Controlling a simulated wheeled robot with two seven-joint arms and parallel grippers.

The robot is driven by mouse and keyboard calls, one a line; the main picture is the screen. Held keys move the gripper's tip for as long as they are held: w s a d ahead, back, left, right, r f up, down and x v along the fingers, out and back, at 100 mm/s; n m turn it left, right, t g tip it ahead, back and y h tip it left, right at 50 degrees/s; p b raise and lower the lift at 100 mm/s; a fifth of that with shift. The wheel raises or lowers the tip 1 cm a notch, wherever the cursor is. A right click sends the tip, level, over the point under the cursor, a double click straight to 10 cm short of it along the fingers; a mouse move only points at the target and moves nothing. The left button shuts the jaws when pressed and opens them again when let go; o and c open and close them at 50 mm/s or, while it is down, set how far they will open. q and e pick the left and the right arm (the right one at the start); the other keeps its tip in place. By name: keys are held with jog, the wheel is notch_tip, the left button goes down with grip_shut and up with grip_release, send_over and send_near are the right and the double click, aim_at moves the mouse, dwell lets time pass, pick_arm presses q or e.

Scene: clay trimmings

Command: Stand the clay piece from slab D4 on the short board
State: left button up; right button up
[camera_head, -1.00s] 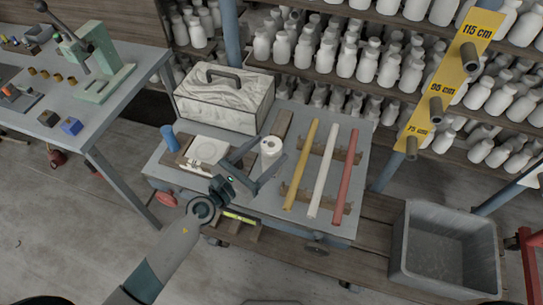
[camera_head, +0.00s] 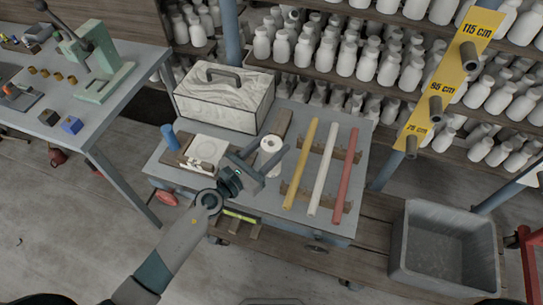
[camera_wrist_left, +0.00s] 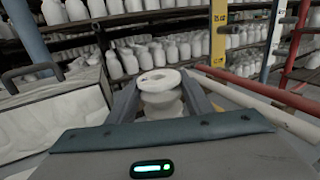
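A white spool-like clay piece (camera_head: 270,144) stands upright on the grey cart's top, with a small dark hole in its upper face. It also shows in the left wrist view (camera_wrist_left: 160,84), between my fingers and beyond them. My left gripper (camera_head: 258,152) is open, its two fingers pointing toward the piece; I cannot tell whether they touch it. A short brown board (camera_head: 282,123) lies just behind the piece. A white slab with a circular mark (camera_head: 207,151) lies on another brown board to the left. No D4 label is readable. My right gripper is out of view.
A blue cylinder (camera_head: 169,136) stands left of the slab. A marbled box with a handle (camera_head: 223,103) stands at the back left of the cart. Yellow, white and red rods (camera_head: 318,170) lie across brown notched supports at right.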

pick_arm(q)
jog(key=shift+r, duration=0.2)
grip_shut()
jog(key=shift+r+p, duration=0.8)
notch_tip(320, 180, up, 2)
jog(key=shift+r+p, duration=0.1)
jog(key=shift+p, duration=0.75)
jog(key=shift+s+d+r+p, duration=0.25)
jog(key=shift+s+r+p, duration=0.25)
jog(key=shift+s, duration=0.05)
jog(key=shift+s+d+r+p, duration=0.25)
jog(key=shift+s+r+p, duration=0.2)
jog(key=shift+s+r, duration=0.1)
jog(key=s+d+r+p, duration=0.1)
jog(key=s+d+r, duration=0.2)
jog(key=s+r, duration=0.2)
jog(key=s, duration=0.3)
jog(key=shift+s+d, duration=0.2)
jog(key=shift+s, duration=0.05)
